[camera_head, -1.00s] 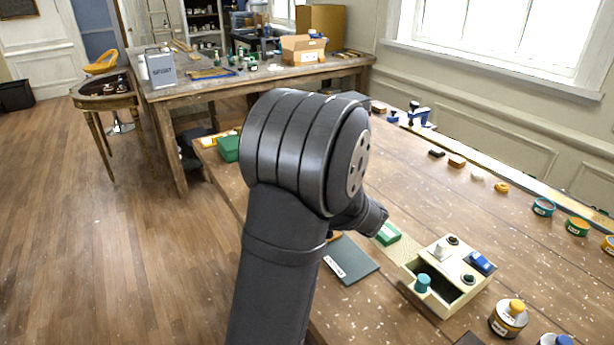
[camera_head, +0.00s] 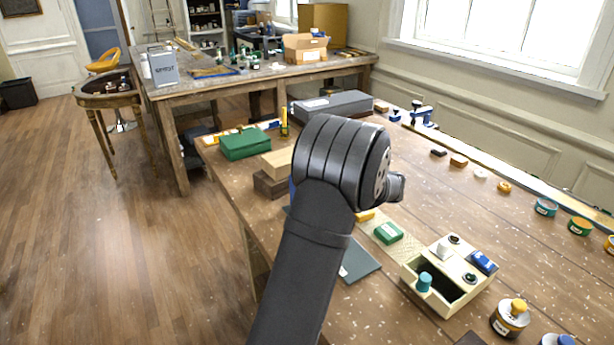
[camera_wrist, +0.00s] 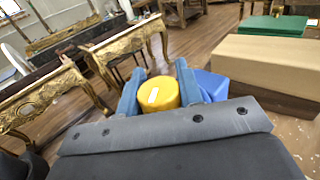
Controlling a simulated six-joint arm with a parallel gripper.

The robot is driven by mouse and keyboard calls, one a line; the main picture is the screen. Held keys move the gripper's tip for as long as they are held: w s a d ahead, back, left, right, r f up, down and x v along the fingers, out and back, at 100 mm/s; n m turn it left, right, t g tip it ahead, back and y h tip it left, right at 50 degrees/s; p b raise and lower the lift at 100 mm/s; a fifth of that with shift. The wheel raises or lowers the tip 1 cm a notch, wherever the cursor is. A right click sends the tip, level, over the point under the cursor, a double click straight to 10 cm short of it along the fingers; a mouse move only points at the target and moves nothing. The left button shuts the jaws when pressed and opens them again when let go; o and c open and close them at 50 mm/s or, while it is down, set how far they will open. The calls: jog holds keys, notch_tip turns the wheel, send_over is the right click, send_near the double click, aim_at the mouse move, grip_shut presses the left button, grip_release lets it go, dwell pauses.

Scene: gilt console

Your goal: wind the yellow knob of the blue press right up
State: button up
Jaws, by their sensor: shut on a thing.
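The yellow knob (camera_wrist: 158,95) is round, with a white mark on its top, and sits between my fingers in the wrist view. My gripper (camera_wrist: 160,76) is shut on it, one grey-blue finger on each side. Part of the blue press (camera_wrist: 214,84) shows just right of the right finger. The rest of the press is hidden by my gripper. In the head view my arm covers the knob and nearly all of the press; only a blue sliver (camera_head: 292,191) shows at its left edge.
A pale wooden block (camera_head: 280,163) on a darker one, a green box (camera_head: 245,144) and a long grey box (camera_head: 334,106) stand close by. A cream organiser (camera_head: 449,276), a green block (camera_head: 388,232) and a dark flat plate (camera_head: 362,262) lie towards the front right.

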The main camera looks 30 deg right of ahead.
jog(key=shift+s+a+f+n+g+y, duration=0.1)
jog(key=shift+n+g+y, duration=0.5)
jog(key=shift+g, duration=0.2)
jog(key=o, duration=1)
jog(key=shift+v, duration=3.7)
